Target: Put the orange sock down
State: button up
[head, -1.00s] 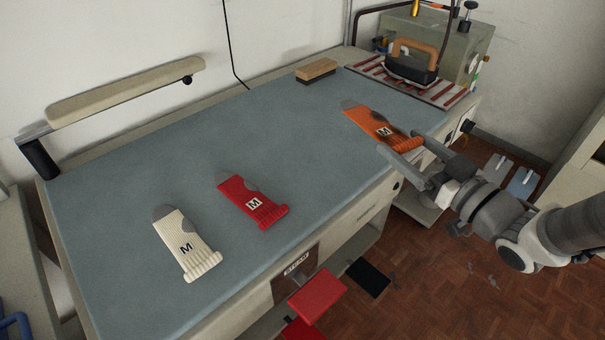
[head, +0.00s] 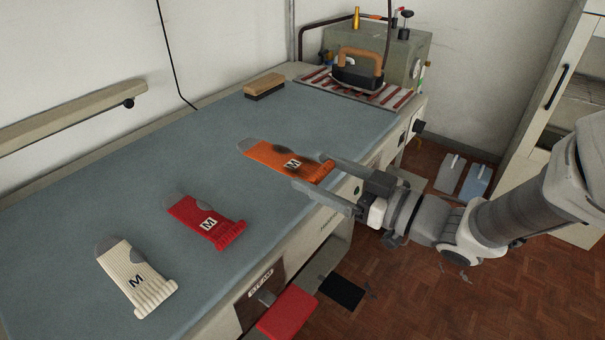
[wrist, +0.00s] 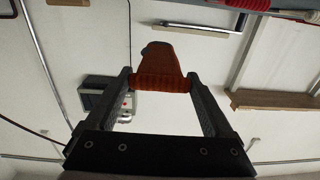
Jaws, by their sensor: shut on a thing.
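The orange sock (head: 262,154) has a grey toe, a dark patch and a white M label. My gripper (head: 309,172) is shut on its ribbed cuff end, and the toe points left over the blue-grey table top (head: 120,190). In the wrist view the orange sock (wrist: 160,70) sits between the two fingertips of my gripper (wrist: 158,80). It appears held above the table; the exact gap cannot be told. A red sock (head: 203,222) and a cream sock (head: 133,277) lie flat on the table to the left, apart from it.
An iron (head: 358,70) stands on a striped rest (head: 315,82) at the far right end. A wooden brush (head: 264,85) lies by the back edge. A lamp bar (head: 70,115) hangs at the left.

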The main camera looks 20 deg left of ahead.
aim_at(289, 192)
jog(key=w+a+f+b, duration=0.1)
jog(key=a+f, duration=0.1)
jog(key=w+a+f+b, duration=0.1)
jog(key=w+a+f, duration=0.1)
jog(key=a, duration=0.1)
jog(key=w+a+f+b, duration=0.1)
jog(key=a+f, duration=0.1)
jog(key=a, duration=0.1)
jog(key=shift+w, duration=0.4)
jog(key=f, duration=0.1)
jog(key=f+b, duration=0.1)
jog(key=shift+w+a+f, duration=0.15)
jog(key=shift+a+f, duration=0.05)
jog(key=shift+f, duration=0.1)
jog(key=shift+f+b, duration=0.4)
jog(key=shift+f, duration=0.05)
jog(key=shift+f, duration=0.35)
jog(key=o, duration=1.1)
jog(key=shift+r, duration=0.1)
jog(key=shift+c, duration=0.2)
